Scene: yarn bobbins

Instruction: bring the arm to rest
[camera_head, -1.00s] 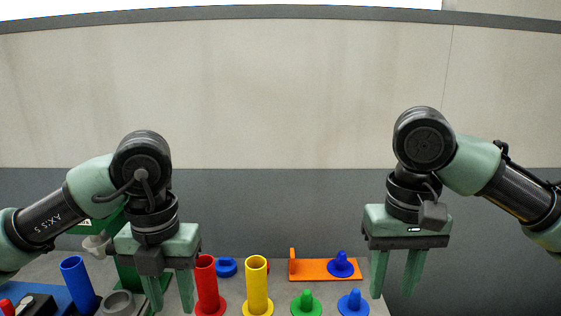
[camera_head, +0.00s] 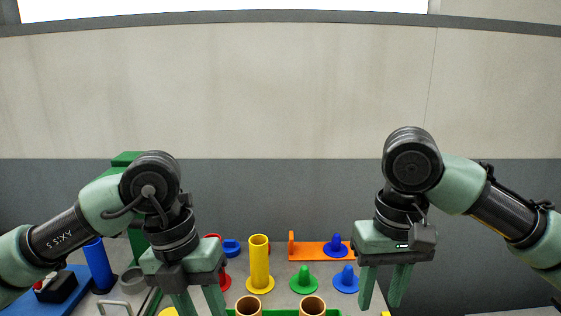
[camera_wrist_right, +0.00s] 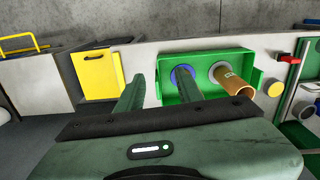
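In the head view my right gripper (camera_head: 382,287) hangs fingers-down on the right, open and empty, beside a blue cone-shaped piece (camera_head: 345,279). My left gripper (camera_head: 199,300) also hangs fingers-down, its two fingers apart, in front of a red bobbin (camera_head: 225,282) that it mostly hides. Its fingertips are cut off by the lower edge. In the right wrist view the right gripper's fingers (camera_wrist_right: 160,90) are apart with nothing held between them. Beyond them is a green tray (camera_wrist_right: 250,61) holding a tan tube (camera_wrist_right: 234,92).
A yellow bobbin (camera_head: 259,262) stands between the arms. Near it are a green cone (camera_head: 304,280) and an orange rack (camera_head: 307,251) with a blue cone. A blue bobbin (camera_head: 98,265) stands at left. Tan tubes (camera_head: 312,305) show at the bottom. The table's right side looks clear.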

